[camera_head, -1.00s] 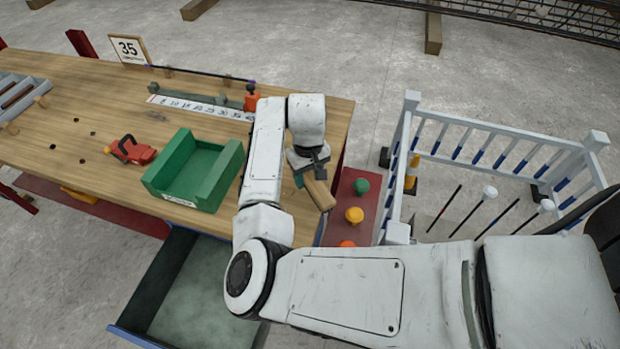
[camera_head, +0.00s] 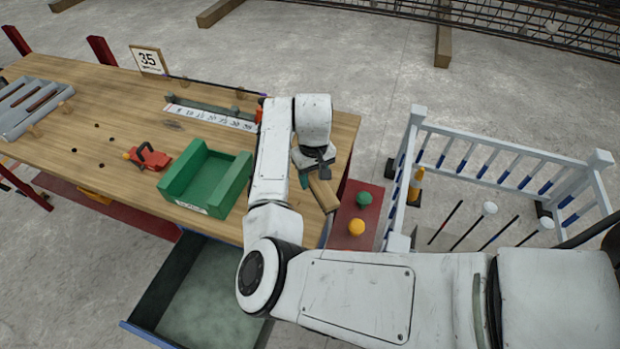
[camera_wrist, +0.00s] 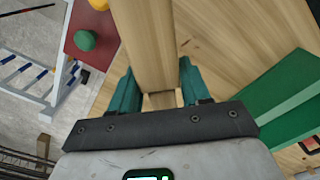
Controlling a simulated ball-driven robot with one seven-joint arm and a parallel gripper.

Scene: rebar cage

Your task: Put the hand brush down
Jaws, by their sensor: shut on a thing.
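The hand brush (camera_head: 323,194) shows as a pale wooden bar below my gripper, over the right end of the wooden workbench (camera_head: 225,88). In the wrist view its wooden body (camera_wrist: 147,40) runs up from between the two teal fingers of my gripper (camera_wrist: 158,86). The fingers are shut on it, one on each side. The gripper also shows from the side in the head view (camera_head: 312,172), partly hidden by my arm. I see no bristles. I cannot tell whether the brush touches the bench top.
A green open bin (camera_head: 205,180) and a red tool (camera_head: 150,157) are on the bench left of my arm. An open drawer (camera_head: 205,290) juts out below. A red panel with green and yellow knobs (camera_head: 350,215) and a white railing (camera_head: 500,160) stand to the right.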

